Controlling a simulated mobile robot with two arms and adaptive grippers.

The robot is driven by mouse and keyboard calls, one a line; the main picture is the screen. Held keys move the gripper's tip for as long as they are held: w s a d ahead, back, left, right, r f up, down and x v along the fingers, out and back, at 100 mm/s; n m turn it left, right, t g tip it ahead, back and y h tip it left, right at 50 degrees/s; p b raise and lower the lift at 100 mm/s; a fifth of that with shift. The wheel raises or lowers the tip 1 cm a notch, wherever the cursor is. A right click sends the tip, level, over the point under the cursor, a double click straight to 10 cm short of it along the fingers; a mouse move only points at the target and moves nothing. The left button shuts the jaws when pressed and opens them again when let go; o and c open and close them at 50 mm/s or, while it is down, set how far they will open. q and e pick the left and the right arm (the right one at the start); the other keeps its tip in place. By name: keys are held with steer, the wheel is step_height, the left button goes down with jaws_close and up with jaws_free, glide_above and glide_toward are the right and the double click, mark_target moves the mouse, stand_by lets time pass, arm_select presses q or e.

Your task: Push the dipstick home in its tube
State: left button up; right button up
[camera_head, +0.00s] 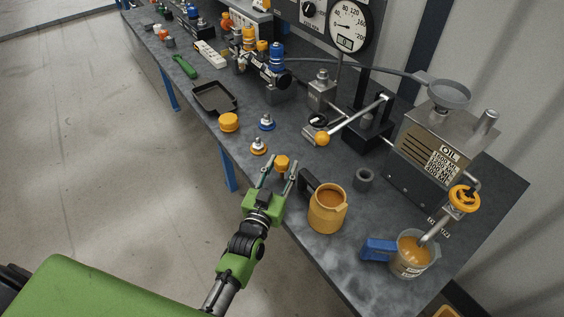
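My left gripper (281,165) is over the near edge of the bench, its two fingers apart and pointing toward the bench. A small orange-topped piece (282,162) shows between the fingertips, with a short grey part under it. I see no clear grip on it, and cannot tell whether it is the dipstick's head. The grey oil tank (415,167) with an "OIL" label stands at the right. A short grey upright tube (486,124) is on its top. I cannot make out the dipstick or its tube for certain. My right gripper is out of view.
A yellow jug (328,211) stands right of my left gripper, beside a grey ring (363,180). A blue-handled beaker of amber liquid (413,254) sits under the tank's orange-wheeled tap (464,198). A funnel (449,93) tops the tank. An orange-knobbed lever (352,117) stands behind.

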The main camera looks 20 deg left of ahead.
mark_target(282, 160)
arm_select(q)
steer(key=c, duration=0.9)
steer(key=shift+c, duration=0.6)
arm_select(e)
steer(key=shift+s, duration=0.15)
arm_select(q)
steer(key=shift+r, duration=0.5)
step_height(282, 160, up, 2)
steer(key=shift+r, duration=0.15)
steer(key=s+a+r+b, duration=0.1)
steer(key=s+a+r, duration=0.2)
steer(key=s+r, duration=0.6)
steer(key=s, duration=0.4)
steer(key=shift+s+a+r, duration=0.3)
steer(key=shift+a+r, duration=0.1)
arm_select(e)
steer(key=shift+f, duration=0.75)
